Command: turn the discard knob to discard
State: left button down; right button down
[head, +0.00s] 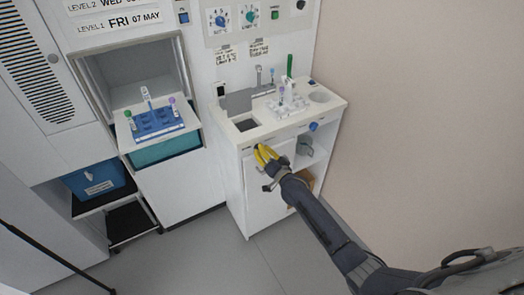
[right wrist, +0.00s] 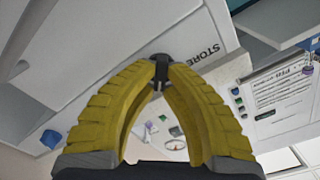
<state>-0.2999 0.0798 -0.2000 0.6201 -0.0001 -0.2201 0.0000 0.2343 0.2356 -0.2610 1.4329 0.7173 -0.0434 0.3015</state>
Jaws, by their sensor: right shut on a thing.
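A black knob (right wrist: 160,60) on the white front panel is between my right gripper's (right wrist: 161,75) yellow fingertips, and the fingers are shut on it. A printed STORE label (right wrist: 203,50) is just beside the knob in the right wrist view. No DISCARD label is readable, and the knob's exact setting is unclear. In the head view my right gripper (head: 263,153) is at the front of the white sink cabinet (head: 257,195), just below the counter edge, and mostly hides the knob. My left gripper is not in view.
A blue knob (head: 313,126) sits farther right on the same cabinet front. A rack of tubes (head: 289,104) stands on the counter above. A blue tube rack (head: 158,121) is in the open bay at left. Open floor (head: 215,250) is in front.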

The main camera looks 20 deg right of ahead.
jog(key=c, duration=1.5)
grip_release()
jog(key=shift+o, duration=0.2)
jog(key=v, duration=1.2)
